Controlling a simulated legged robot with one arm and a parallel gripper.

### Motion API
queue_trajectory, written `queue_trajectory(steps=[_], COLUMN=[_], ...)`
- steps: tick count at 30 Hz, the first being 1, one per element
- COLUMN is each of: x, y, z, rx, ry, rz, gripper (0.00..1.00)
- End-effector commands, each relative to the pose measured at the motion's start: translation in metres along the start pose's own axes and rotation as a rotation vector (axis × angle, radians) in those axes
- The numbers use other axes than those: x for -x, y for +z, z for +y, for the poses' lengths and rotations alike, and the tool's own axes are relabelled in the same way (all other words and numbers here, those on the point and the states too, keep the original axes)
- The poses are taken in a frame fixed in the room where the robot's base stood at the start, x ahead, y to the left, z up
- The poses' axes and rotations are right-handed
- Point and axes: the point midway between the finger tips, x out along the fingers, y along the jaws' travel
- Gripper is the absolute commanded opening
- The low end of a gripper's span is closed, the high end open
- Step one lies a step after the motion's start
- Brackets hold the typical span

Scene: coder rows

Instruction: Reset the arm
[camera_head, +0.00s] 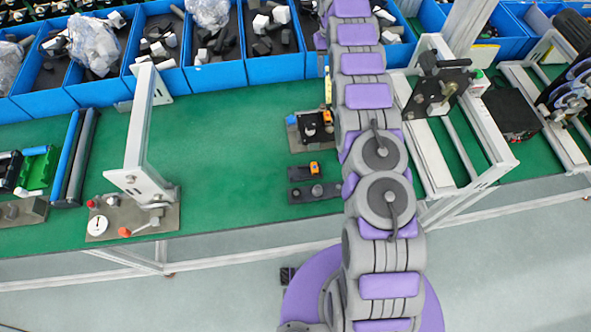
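My arm (375,160), grey with purple covers, rises from my round purple base at the bottom and stretches up the picture, over the green bench and past the top edge. My gripper is not in view. The arm's far end lies beyond the picture near the blue bins, so I cannot tell what it is near or whether it holds anything.
Blue bins (215,76) with black and white parts line the bench's back. A white press stand (143,150) is at left, small black fixtures (313,191) left of my arm, and a machine frame (440,150) close at right. The green bench top (225,150) is clear at centre left.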

Motion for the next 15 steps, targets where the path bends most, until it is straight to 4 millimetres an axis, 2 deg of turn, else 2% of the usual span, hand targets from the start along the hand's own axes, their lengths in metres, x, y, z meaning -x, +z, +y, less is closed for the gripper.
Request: queue_trajectory(steps=[15], x=[0.0039], y=[0.0026], z=[-0.0002], rx=[-0.001], ry=[0.001], rz=[0.001], gripper=[0.52])
